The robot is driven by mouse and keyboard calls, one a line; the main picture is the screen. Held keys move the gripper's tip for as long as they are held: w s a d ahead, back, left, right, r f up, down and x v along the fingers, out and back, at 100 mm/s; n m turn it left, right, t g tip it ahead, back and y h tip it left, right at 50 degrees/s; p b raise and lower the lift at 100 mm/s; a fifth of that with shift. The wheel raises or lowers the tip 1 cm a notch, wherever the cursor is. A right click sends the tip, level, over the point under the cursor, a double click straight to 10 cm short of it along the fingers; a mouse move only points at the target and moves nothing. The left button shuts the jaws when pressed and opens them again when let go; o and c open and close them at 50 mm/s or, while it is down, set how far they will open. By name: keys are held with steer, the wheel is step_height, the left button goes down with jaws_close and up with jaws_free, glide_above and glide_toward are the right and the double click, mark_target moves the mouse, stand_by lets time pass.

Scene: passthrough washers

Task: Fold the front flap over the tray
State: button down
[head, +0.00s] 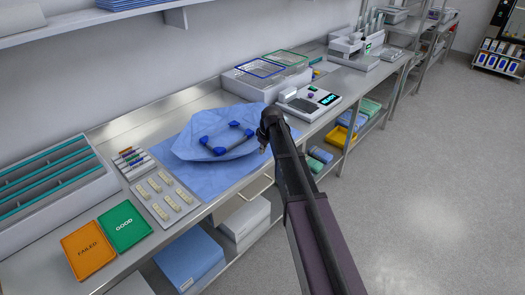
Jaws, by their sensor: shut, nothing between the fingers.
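A blue wrap sheet (205,176) lies spread on the steel counter. A tray with dark blue corner pieces (228,143) sits on it, with lighter, crumpled wrap around and under it. The front part of the sheet lies toward the counter's front edge; I cannot tell exactly where the front flap begins. My arm reaches in from the lower right. My gripper (263,148) is small in view, just right of the tray and over the sheet's right part. It is shut and empty. Whether it touches the sheet I cannot tell.
Left of the sheet are a board of small pale pieces (164,197), a green GOOD card (125,227), an orange FAILED card (88,249) and a grey rack (45,195). To the right stand a scale-like device (308,103) and wire baskets (262,70). Boxes sit on the shelf below.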

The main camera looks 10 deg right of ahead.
mark_target(257, 148)
steer(key=shift+w+a+r+p, duration=0.3)
steer(key=shift+w+a, duration=0.25)
steer(key=shift+w, duration=0.3)
steer(key=shift+w+a+r, duration=0.25)
steer(key=shift+w+r, duration=0.05)
steer(key=shift+w+a, duration=0.4)
steer(key=shift+w, duration=0.2)
steer(key=shift+w+a+r+p, duration=0.35)
steer(key=shift+w+a, duration=0.15)
steer(key=shift+w, duration=0.2)
steer(key=shift+w+a+r+p, duration=0.25)
steer(key=shift+w+a+p, duration=0.05)
steer(key=shift+w+a, duration=0.3)
steer(key=shift+w+a+r+p, duration=0.35)
steer(key=shift+w+a, duration=0.1)
steer(key=shift+w, duration=0.3)
steer(key=shift+w+a+f, duration=0.15)
steer(key=shift+w+a, duration=0.25)
steer(key=shift+w, duration=0.25)
steer(key=w+a+p+v, duration=0.1)
steer(key=p+v, duration=0.5)
steer(key=shift+s+d+r+p, duration=0.35)
steer(key=shift+s, duration=0.1)
